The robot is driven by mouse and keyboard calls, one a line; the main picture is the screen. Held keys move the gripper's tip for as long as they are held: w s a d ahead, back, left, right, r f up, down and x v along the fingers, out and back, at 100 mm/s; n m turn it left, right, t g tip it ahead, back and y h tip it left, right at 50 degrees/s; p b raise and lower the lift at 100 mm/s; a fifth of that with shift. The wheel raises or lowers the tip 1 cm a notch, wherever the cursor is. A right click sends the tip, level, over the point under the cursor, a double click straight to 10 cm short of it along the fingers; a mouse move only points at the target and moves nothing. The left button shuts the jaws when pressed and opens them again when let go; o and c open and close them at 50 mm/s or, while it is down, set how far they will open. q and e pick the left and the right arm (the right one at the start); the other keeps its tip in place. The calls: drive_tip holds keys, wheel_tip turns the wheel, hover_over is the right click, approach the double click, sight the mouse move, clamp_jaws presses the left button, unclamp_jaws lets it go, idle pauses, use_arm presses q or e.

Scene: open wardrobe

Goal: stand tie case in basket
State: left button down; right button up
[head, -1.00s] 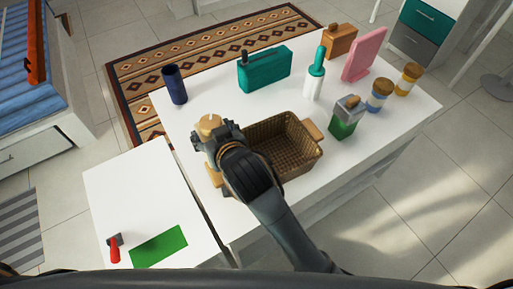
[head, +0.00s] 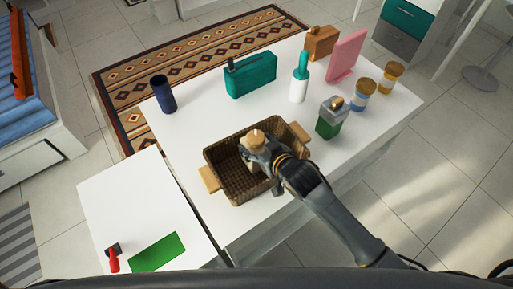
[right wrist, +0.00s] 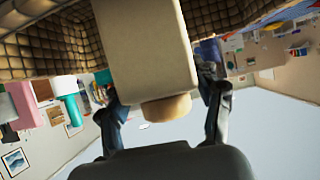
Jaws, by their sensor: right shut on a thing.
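The brown woven basket (head: 228,187) stands on the white table, with a tan handle at each end. My right gripper (head: 258,158) is over the middle of the basket and shut on a cream case with a tan cap (head: 256,136), which I take for the tie case. The case looks roughly upright. In the right wrist view the cream case (right wrist: 145,50) is between the fingers of my right gripper (right wrist: 165,85), with the woven basket wall behind it. Its lower end is hidden, so I cannot tell whether it touches the basket floor. My left gripper is not in view.
Behind the basket stand a dark blue cylinder (head: 163,94), a teal case (head: 251,75), a white-and-teal bottle (head: 299,82) and a pink stand (head: 346,56). A green container (head: 329,120) and two jars are to the right. A lower white table (head: 120,210) is at left.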

wheel_tip(320, 180, down, 2)
drive_tip(key=shift+f+p, duration=0.2)
drive_tip(key=shift+p, duration=0.1)
drive_tip(key=shift+f, duration=0.45)
drive_tip(key=o, duration=1.3)
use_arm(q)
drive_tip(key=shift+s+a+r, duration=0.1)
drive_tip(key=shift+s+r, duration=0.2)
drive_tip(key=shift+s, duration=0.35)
use_arm(e)
drive_tip(key=shift+r, duration=0.2)
use_arm(q)
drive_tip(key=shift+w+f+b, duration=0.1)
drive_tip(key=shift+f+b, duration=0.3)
drive_tip(key=shift+b, duration=0.05)
use_arm(e)
drive_tip(key=v, duration=1.2)
